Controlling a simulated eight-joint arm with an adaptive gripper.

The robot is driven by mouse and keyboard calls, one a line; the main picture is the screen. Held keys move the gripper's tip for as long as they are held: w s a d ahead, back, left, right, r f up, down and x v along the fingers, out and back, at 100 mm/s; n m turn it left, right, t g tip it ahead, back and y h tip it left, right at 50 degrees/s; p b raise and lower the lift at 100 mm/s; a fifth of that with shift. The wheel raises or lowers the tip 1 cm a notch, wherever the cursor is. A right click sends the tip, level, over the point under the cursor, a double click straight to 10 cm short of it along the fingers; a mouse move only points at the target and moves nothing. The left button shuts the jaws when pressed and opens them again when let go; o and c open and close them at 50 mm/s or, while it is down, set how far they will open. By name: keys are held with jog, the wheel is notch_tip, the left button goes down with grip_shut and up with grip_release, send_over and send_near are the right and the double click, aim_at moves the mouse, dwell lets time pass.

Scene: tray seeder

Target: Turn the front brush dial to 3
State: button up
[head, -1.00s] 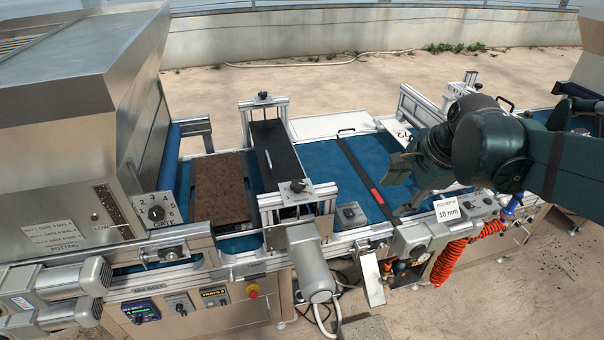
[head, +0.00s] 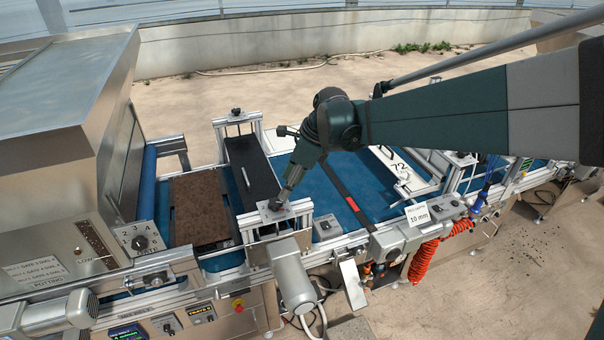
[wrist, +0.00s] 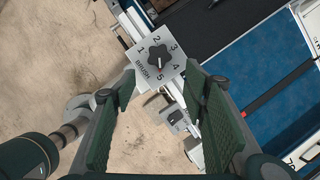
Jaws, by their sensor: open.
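The front brush dial (wrist: 160,54) shows in the wrist view as a dark lobed knob on a grey plate (wrist: 140,58) marked BRUSH with numbers 1 to 5. A pale mark on the knob seems to point towards 5. My gripper (wrist: 163,90) is open, its two green fingers spread either side below the dial in that view, apart from it and holding nothing. In the head view my gripper (head: 283,195) hangs over the bracket top where the dial sits, hiding part of it.
The brush's aluminium frame (head: 302,208) spans the blue belt (head: 338,178), with a motor (head: 294,278) hanging in front. A brown soil-filled tray (head: 195,207) lies left on the belt. A 10 mm sign (head: 417,214) stands to the right.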

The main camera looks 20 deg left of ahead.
aim_at(275, 202)
jog(key=shift+s+a+f, duration=0.15)
jog(key=shift+a, duration=0.55)
jog(key=shift+f, duration=0.15)
jog(key=shift+x, duration=3.75)
jog(key=shift+a, duration=0.1)
jog(key=c, duration=0.9)
